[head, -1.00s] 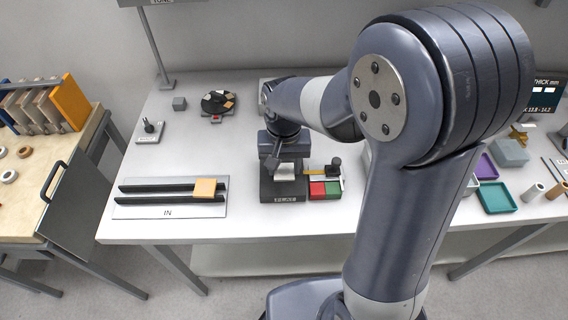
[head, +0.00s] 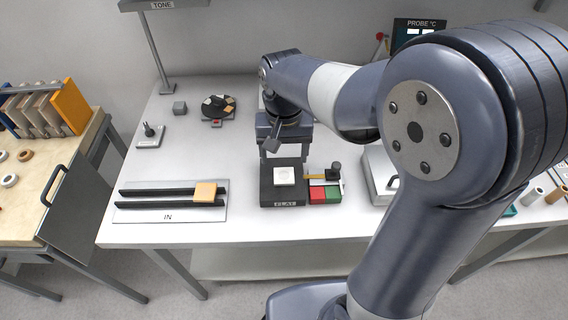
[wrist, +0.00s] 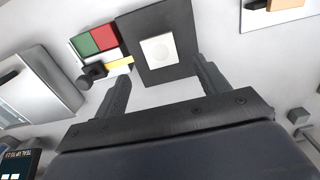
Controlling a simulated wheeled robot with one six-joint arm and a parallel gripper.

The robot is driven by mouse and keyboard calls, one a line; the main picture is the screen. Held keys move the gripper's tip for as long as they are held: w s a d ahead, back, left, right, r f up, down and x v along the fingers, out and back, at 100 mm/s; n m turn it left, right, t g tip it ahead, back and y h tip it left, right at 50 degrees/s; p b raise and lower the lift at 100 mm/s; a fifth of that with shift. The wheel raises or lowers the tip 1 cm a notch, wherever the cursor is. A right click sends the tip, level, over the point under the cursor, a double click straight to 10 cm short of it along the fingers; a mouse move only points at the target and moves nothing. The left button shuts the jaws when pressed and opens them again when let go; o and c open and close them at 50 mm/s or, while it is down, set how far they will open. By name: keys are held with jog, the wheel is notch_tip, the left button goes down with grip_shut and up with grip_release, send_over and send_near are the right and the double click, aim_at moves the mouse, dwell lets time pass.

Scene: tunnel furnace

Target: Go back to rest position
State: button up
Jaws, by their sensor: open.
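My gripper (wrist: 162,88) is open, with its two dark fingers spread and nothing between them in the wrist view. In the head view my gripper (head: 284,150) is over the table, just behind the black block labelled FLAT (head: 284,201). A white square tile (head: 284,176) with a faint round mark lies on top of the block. The tile (wrist: 159,50) shows beyond the fingertips in the wrist view, apart from them.
Red and green squares (head: 325,195) with a yellow strip sit right of the block. A grey box (head: 378,178) stands to the right. A round dark disc (head: 218,105) is at the back.

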aim_at(284, 175)
jog(key=shift+r, duration=2.25)
notch_tip(284, 175, down, 10)
jog(key=shift+f, duration=0.25)
jog(key=shift+r, duration=0.25)
jog(key=shift+f, duration=0.1)
